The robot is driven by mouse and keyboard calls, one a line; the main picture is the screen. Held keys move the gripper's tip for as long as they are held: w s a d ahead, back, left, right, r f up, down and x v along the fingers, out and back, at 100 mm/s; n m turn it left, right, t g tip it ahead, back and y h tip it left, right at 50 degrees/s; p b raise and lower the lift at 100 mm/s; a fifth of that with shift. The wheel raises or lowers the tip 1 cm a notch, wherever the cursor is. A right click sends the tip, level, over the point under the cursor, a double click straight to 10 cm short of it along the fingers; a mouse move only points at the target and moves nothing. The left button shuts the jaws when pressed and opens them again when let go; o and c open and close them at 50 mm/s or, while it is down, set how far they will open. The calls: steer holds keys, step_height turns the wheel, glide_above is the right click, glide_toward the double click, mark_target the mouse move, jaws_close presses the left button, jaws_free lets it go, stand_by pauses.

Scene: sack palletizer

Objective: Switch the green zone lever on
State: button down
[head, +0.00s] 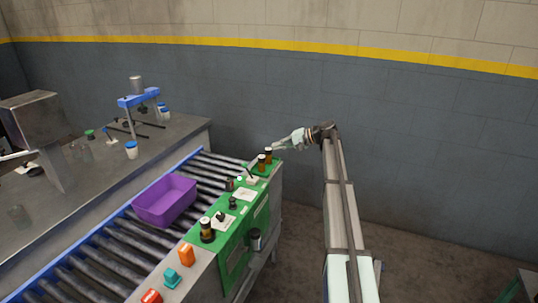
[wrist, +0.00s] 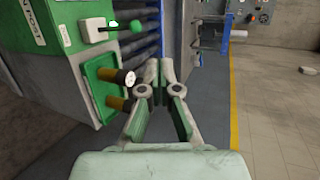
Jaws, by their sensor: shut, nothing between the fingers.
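In the wrist view, a lever with a green knob (wrist: 137,27) sticks out from a white base (wrist: 94,30) at the upper left, on the green-topped console. In the head view, the small white lever base (head: 252,180) is near the far end of the green console (head: 262,214). My gripper (head: 276,147) is just beyond that far end, apart from the lever. In the wrist view, my gripper's fingers (wrist: 161,68) are together with nothing between them. Whether the lever is on or off is unclear.
Two dark-capped amber cylinders (head: 268,155) (head: 261,163) stand between my gripper and the lever; one is close to the fingers in the wrist view (wrist: 115,76). A purple bin (head: 165,200) sits on the roller conveyor (head: 110,244).

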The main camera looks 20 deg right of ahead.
steer(key=shift+s+d+r, duration=0.35)
steer(key=shift+d+r, duration=0.35)
steer(key=s+a+f+g+h, duration=0.15)
steer(key=s+f, duration=0.35)
steer(key=f, duration=0.6)
steer(key=s+a+f+g+h, duration=0.1)
steer(key=s+f+h, duration=0.2)
steer(key=s+f, duration=0.55)
steer(key=s+a+f+n+g+h, duration=0.15)
steer(key=s+a+f, duration=0.25)
steer(key=s+f, duration=0.55)
steer(key=s+a+f+g+h, duration=0.15)
steer(key=s+a+f, duration=0.35)
steer(key=f, duration=0.8)
steer(key=s+a+f+n+g+h, duration=0.1)
steer(key=s+a+f+g, duration=0.1)
steer(key=s, duration=1.2)
steer(key=s+a+f+n+g+h, duration=0.1)
steer(key=s+f, duration=0.6)
steer(key=s, duration=0.8)
steer(key=s+a+f+n+g+h, duration=0.2)
steer(key=s+a+f+n+g, duration=0.1)
steer(key=s, duration=1.2)
steer(key=a+f+g, duration=0.1)
steer(key=a+g, duration=0.1)
steer(key=a, duration=0.1)
steer(key=shift+a+f, duration=0.2)
steer(key=shift+f, duration=0.15)
